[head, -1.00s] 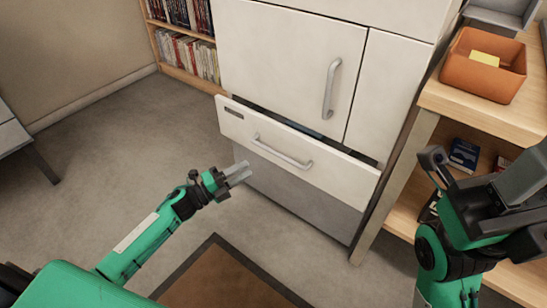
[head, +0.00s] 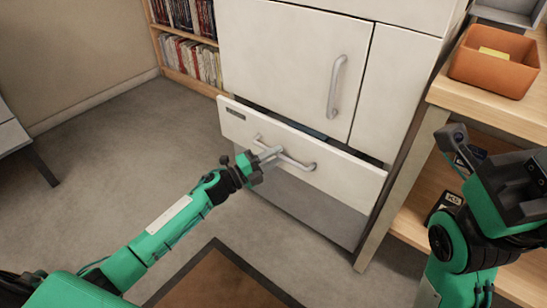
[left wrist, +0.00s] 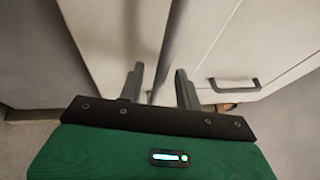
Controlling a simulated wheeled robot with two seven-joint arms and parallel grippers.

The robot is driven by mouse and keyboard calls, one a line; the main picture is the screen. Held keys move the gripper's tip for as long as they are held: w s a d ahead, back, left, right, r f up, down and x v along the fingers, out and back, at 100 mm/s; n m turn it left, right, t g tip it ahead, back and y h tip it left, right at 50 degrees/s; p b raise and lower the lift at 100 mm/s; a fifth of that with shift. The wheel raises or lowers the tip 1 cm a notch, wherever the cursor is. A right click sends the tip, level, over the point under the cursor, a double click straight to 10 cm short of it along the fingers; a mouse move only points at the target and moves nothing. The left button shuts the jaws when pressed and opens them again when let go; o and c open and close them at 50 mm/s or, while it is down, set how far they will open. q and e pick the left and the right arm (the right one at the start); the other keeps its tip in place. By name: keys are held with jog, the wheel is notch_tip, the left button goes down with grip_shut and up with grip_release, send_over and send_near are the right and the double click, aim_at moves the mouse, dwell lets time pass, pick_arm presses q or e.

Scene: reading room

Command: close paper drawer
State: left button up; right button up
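The paper drawer (head: 335,177) is a white front low in the white cabinet, with a small dark label at its left end. It stands a little open, with a dark gap above it. Its grey bar handle (head: 299,162) is partly covered by my left gripper (head: 269,154), which is at the handle's left part. In the left wrist view my left gripper (left wrist: 158,82) has its two fingers apart, with a blurred grey bar close behind them. Whether the fingers touch the handle cannot be told. My right gripper (head: 453,143) is at the right, near the wooden shelf; its fingers are unclear.
An upper cabinet door (head: 290,60) with a vertical handle is shut above the drawer. A wooden shelf (head: 490,115) with an orange bin (head: 495,62) stands close on the right. A brown mat (head: 222,280) lies on the floor in front.

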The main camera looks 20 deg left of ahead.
pick_arm(q)
grip_shut()
jog(key=shift+w, duration=0.1)
jog(key=w, duration=0.2)
jog(key=w+d, duration=0.1)
jog(key=shift+w+d, duration=0.15)
jog(key=shift+w, duration=0.25)
jog(key=shift+r, duration=0.1)
jog(key=shift+c, duration=1.1)
grip_release()
jog(key=shift+o, duration=1.1)
jog(key=shift+w+d, duration=0.15)
